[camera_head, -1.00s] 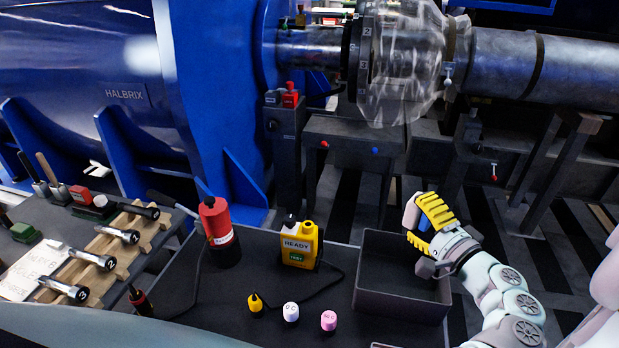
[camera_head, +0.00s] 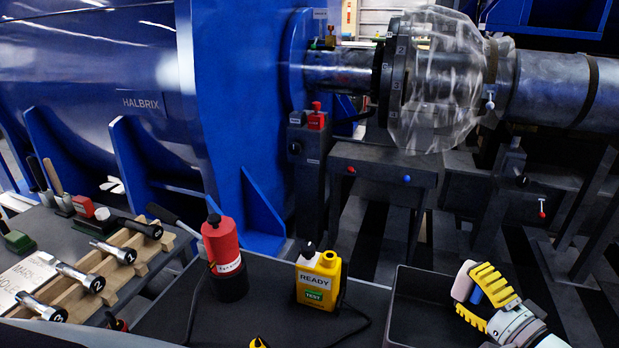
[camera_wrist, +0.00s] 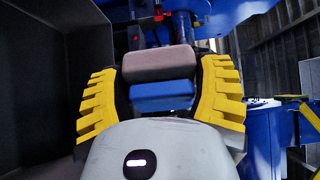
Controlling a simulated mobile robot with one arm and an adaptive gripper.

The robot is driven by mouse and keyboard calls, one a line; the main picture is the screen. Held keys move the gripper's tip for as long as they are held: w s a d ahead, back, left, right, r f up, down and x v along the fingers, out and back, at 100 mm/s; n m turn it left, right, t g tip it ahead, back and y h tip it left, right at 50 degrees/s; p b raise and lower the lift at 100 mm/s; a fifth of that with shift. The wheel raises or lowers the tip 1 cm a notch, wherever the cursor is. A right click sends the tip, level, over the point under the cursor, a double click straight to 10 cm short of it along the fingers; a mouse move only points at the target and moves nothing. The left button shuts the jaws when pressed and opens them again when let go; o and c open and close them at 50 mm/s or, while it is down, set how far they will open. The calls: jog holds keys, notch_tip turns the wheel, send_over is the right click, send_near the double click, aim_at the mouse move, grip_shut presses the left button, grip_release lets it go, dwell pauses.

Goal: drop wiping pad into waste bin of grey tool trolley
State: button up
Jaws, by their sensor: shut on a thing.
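The wiping pad is a block with a pale grey-pink layer (camera_head: 463,281) and a blue layer (camera_head: 476,296). My gripper (camera_head: 478,293), with yellow ribbed fingers, is shut on it at the lower right of the head view. The wrist view shows the pad (camera_wrist: 158,63) between both fingers, blue side toward the palm. The waste bin (camera_head: 402,300) is an open dark grey box at the right end of the grey tool trolley (camera_head: 268,285). The gripper and pad appear at the bin's right side; whether they are fully over its opening I cannot tell. The bin's front is cut off.
A red bottle-like tool (camera_head: 222,250) and a yellow READY unit (camera_head: 318,280) stand on the trolley left of the bin. A wooden rack (camera_head: 100,280) with numbered tools lies farther left. The blue machine (camera_head: 100,80) and shaft (camera_head: 560,90) are behind. In the wrist view a dark grey wall (camera_wrist: 30,90) fills the left.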

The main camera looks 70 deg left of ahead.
jog(key=shift+f+b, duration=0.35)
jog(key=shift+f, duration=0.55)
jog(key=o, duration=1.3)
jog(key=shift+w+d, duration=0.15)
jog(key=shift+d, duration=1.75)
jog(key=shift+w+d, duration=0.1)
jog(key=shift+d, duration=1.75)
